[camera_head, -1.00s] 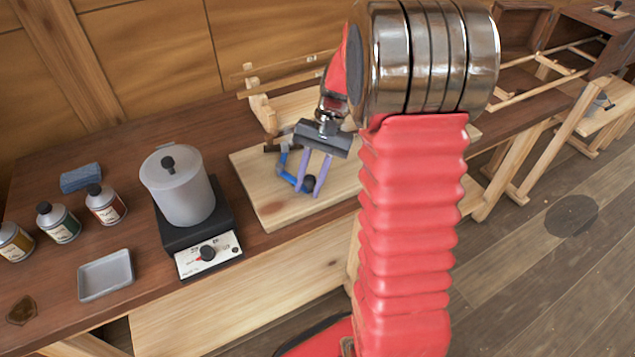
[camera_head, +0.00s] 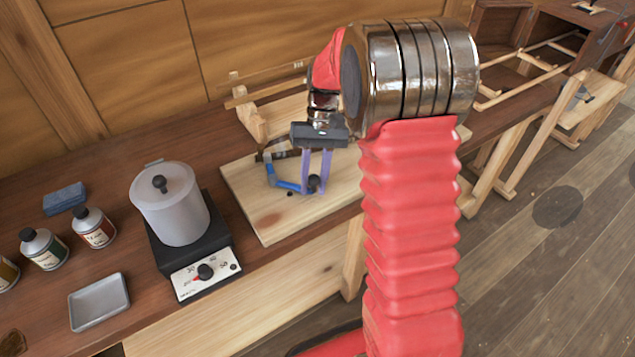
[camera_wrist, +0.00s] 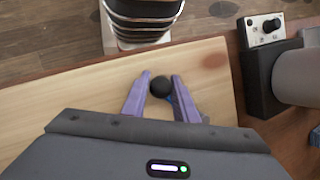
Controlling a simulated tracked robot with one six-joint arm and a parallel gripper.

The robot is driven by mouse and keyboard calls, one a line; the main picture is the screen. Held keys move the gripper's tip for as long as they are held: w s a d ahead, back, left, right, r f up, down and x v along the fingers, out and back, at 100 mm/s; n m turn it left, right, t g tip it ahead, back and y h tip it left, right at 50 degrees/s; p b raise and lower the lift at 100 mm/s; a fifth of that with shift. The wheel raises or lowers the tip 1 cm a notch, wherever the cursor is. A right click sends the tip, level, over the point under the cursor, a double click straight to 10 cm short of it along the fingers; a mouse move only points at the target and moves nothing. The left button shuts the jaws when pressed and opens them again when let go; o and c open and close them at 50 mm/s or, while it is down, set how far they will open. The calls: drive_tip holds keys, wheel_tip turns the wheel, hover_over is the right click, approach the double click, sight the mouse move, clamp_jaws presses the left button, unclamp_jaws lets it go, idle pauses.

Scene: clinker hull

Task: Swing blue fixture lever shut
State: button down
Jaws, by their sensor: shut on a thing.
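The blue lever (camera_head: 284,186) is a bent blue bar with a dark round knob (camera_head: 314,183) at its near end. It sits on a pale wooden board (camera_head: 258,220) on the bench. My gripper (camera_head: 316,188) points down with its two purple fingers on either side of the knob, shut on it. In the wrist view the black knob (camera_wrist: 161,87) lies between the purple finger ends, with a little blue bar (camera_wrist: 172,99) showing beside it. The far end of the lever meets a dark part (camera_head: 284,154) of the fixture.
A grey lidded pot (camera_head: 170,210) stands on a black hot plate (camera_head: 205,275) left of the board. Bottles (camera_head: 95,228), a blue block (camera_head: 64,198) and a grey tray (camera_head: 99,302) are farther left. A wooden frame (camera_head: 248,118) stands behind the board.

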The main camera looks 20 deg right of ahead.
drive_tip(key=shift+w+d+r, duration=0.1)
drive_tip(key=shift+w, duration=0.15)
drive_tip(key=c, duration=1.8)
unclamp_jaws()
drive_tip(key=o, duration=0.4)
drive_tip(key=shift+s, duration=0.15)
drive_tip(key=shift+c, duration=0.2)
drive_tip(key=v, duration=1.3)
drive_tip(key=shift+r, duration=0.25)
drive_tip(key=shift+w+d, duration=0.1)
drive_tip(key=shift+w, duration=0.1)
